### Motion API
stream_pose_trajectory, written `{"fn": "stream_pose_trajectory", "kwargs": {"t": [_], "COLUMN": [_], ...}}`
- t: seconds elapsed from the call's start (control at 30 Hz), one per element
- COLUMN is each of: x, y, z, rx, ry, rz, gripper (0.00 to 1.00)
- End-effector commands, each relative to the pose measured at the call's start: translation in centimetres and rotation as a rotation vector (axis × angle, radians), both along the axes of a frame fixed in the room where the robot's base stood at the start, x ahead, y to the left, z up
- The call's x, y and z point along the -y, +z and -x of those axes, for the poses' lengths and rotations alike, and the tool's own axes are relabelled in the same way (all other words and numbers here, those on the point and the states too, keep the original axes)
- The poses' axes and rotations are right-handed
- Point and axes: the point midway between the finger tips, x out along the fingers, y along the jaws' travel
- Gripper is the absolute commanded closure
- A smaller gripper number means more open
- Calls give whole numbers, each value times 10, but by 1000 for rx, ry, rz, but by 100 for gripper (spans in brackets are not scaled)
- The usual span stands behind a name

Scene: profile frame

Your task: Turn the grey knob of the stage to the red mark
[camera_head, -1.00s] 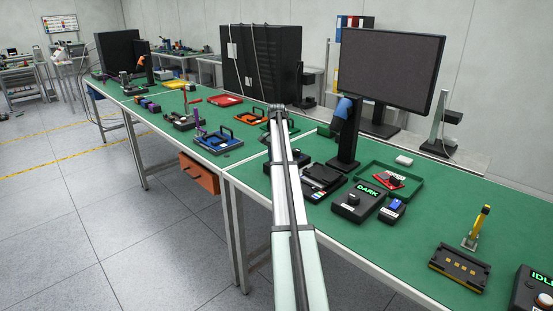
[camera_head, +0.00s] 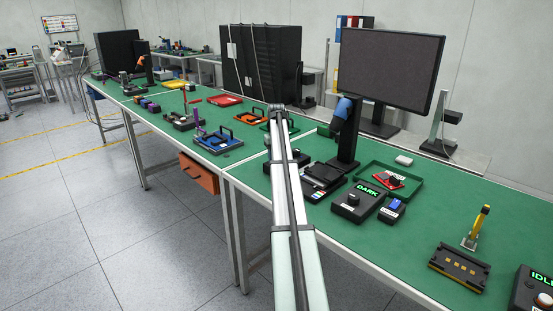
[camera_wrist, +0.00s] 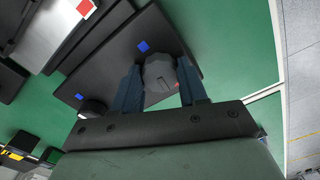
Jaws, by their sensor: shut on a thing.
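The grey knob (camera_wrist: 160,74) shows in the wrist view as a many-sided cap on the dark stage (camera_wrist: 118,60). My gripper (camera_wrist: 160,88) has one blue-grey finger on each side of the knob and is shut on it. A small reddish spot (camera_wrist: 177,84) shows at the knob's lower right, near the right finger; I cannot tell whether it is the red mark. The stage bears blue squares and a second, dark round knob (camera_wrist: 92,107). In the head view my arm covers the middle, and the gripper and grey knob cannot be made out.
The table's edge (camera_wrist: 279,45) runs to the right. In the head view, a DARK box (camera_head: 358,202), a green tray (camera_head: 412,190) and a monitor (camera_head: 390,68) stand right of my arm.

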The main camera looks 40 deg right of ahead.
Motion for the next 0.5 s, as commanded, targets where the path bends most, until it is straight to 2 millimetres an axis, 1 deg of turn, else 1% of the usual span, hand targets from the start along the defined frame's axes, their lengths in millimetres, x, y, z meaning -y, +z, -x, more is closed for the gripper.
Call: {"fn": "stream_pose_trajectory", "kwargs": {"t": [0.2, 0.5], "x": [1, 1], "y": [1, 1], "z": [-1, -1], "rx": [2, 3], "ry": [93, 141], "rz": [2, 3], "gripper": [88, 88]}}
